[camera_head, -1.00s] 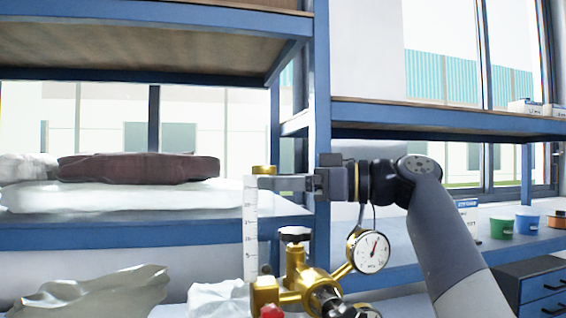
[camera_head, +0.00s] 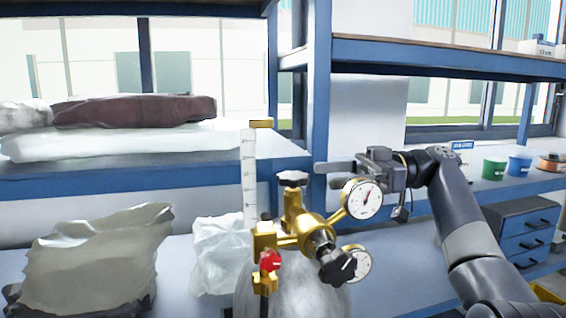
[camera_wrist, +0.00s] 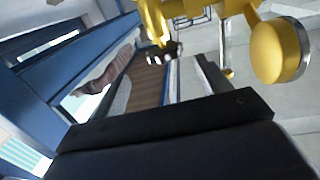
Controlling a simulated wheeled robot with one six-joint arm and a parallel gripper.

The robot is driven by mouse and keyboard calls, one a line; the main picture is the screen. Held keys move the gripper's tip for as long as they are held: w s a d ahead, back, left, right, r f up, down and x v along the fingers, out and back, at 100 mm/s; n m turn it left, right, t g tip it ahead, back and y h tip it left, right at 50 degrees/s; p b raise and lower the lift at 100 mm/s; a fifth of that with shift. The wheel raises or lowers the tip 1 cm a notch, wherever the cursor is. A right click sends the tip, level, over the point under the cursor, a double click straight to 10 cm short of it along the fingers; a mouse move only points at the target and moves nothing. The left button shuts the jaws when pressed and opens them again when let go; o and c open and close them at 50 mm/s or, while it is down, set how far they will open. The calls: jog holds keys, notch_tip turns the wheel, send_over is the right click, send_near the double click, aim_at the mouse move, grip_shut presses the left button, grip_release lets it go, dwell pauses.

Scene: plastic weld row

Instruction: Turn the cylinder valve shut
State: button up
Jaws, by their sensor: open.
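The gas cylinder (camera_head: 290,296) stands upright, its grey top at the bottom of the head view. On it is a brass valve body (camera_head: 293,212) with a black handwheel (camera_head: 293,180) on top. Brass fittings also show at the top of the wrist view (camera_wrist: 150,20). My gripper (camera_head: 325,175) is open and empty, pointing left. In the picture it is just right of the handwheel at nearly the same height, with a visible gap; the depth between them is unclear.
A pressure gauge (camera_head: 363,199) sits just below my gripper, a second gauge (camera_head: 357,263) lower. A black regulator knob (camera_head: 337,264), red knob (camera_head: 270,261) and clear flow tube (camera_head: 249,180) crowd the fitting. A blue shelf post (camera_head: 319,100) rises behind. Bags (camera_head: 95,255) lie left.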

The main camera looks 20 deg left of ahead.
aim_at(282, 183)
jog(key=shift+n+g, duration=0.3)
jog(key=x, duration=0.6)
jog(key=f+p+x, duration=0.1)
jog(key=x, duration=0.2)
jog(key=shift+s+a, duration=0.2)
jog(key=shift+s, duration=0.25)
